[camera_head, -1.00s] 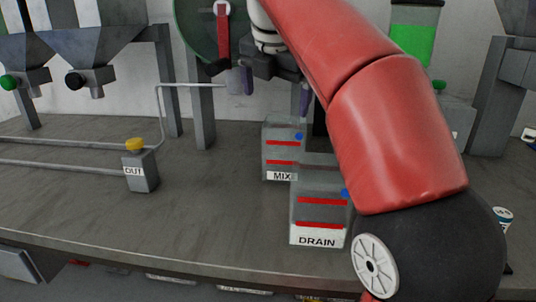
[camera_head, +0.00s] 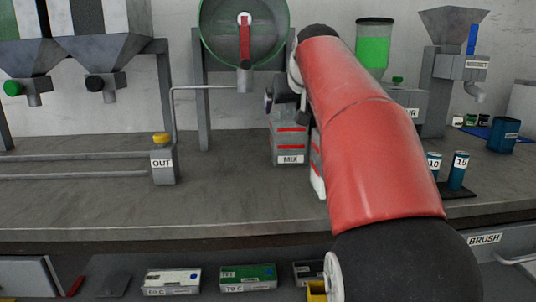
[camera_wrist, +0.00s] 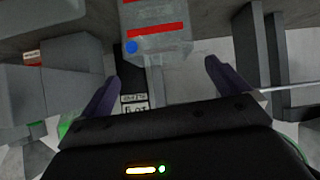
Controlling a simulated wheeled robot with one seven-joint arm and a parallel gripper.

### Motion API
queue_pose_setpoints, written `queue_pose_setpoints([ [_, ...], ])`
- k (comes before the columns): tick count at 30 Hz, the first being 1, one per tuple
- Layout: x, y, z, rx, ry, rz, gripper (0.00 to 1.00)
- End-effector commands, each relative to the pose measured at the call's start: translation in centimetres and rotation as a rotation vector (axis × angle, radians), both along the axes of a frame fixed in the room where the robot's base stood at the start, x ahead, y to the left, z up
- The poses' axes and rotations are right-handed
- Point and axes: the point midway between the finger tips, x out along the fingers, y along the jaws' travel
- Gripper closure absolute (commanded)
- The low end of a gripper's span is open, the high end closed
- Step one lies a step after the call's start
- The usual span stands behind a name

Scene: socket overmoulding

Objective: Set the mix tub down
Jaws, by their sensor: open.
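The mix tub (camera_head: 290,143), a grey translucent box with red stripes and a white label, stands upright on the counter in the head view, left of my arm. My gripper (camera_head: 285,107) is at its top edge; part of the hand is hidden by the arm. In the wrist view my gripper (camera_wrist: 163,83) is open, its two purple fingers wide apart with nothing between them. A tub (camera_wrist: 155,30) with red stripes and a blue dot is beyond the fingertips at the top; its label is not visible there.
The drain tub (camera_head: 317,170) is just right of the mix tub, mostly hidden by my arm. A grey OUT post (camera_head: 163,166) with a yellow cap stands left. A green-rimmed drum (camera_head: 243,30) hangs behind. Cans (camera_head: 457,170) stand right. The counter's front left is clear.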

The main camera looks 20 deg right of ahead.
Motion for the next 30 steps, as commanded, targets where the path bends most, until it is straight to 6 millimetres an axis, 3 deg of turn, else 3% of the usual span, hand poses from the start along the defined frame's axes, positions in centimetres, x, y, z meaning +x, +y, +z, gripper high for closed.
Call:
queue_pose_setpoints([
  [4, 0.3, -1.1, -0.3, 0.054, -0.031, -0.057, 0.00],
  [14, 2.8, -1.6, -2.0, 0.054, -0.031, -0.056, 0.00],
  [22, 6.0, -2.2, -4.2, 0.054, -0.030, -0.057, 0.00],
  [30, 6.3, -2.2, -4.3, 0.054, -0.032, -0.056, 0.01],
])
